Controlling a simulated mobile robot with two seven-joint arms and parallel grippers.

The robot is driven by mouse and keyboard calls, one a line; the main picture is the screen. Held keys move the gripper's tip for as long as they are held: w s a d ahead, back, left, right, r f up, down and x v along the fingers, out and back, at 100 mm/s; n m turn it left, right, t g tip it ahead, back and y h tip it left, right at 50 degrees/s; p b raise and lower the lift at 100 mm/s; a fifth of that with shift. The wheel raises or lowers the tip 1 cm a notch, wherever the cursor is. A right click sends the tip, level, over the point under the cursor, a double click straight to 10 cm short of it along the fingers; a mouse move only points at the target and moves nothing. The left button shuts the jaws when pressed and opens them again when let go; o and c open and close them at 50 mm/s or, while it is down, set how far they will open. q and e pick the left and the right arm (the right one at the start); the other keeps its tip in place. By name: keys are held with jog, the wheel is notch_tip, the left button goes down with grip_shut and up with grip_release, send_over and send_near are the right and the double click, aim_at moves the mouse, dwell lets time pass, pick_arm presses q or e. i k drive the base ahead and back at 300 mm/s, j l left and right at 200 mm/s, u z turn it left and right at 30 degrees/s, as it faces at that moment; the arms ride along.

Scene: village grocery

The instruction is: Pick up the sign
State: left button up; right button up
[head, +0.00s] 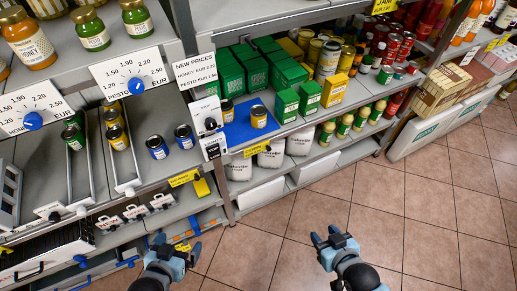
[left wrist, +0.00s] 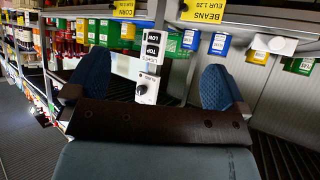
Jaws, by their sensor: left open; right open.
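Several signs show. A white sign reading "NEW PRICES HONEY EUR 2, PESTO EUR 1.90" (head: 197,72) stands upright at the shelf corner in the head view. Two white dial signs with blue knobs, a honey one (head: 33,107) and a pesto one (head: 131,73), are on the upper left shelf edge. My left gripper (head: 176,247) is open and empty, low in front of the lower left shelf, below the price sign. In the left wrist view its fingers (left wrist: 153,82) are spread, with a labelled post between them farther off. My right gripper (head: 324,236) is open and empty above the floor.
A white switch post (head: 209,122) stands below the price sign. Jars, boxes and cans crowd the shelves. A bean price tag (left wrist: 206,10) hangs on a shelf edge. The tiled floor (head: 430,215) at right is clear.

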aim_at(111, 224)
jog(key=u, duration=1.65)
jog(key=i+j+z, duration=0.15)
jog(key=j+z, duration=0.3)
jog(key=j, duration=1.35)
jog(key=k+j+z, duration=0.1)
jog(key=j+z, duration=0.35)
jog(key=j, duration=1.35)
jog(key=i+j+z, duration=0.1)
jog(key=j, duration=0.3)
jog(key=i+j, duration=0.3)
jog(key=j+z, duration=0.05)
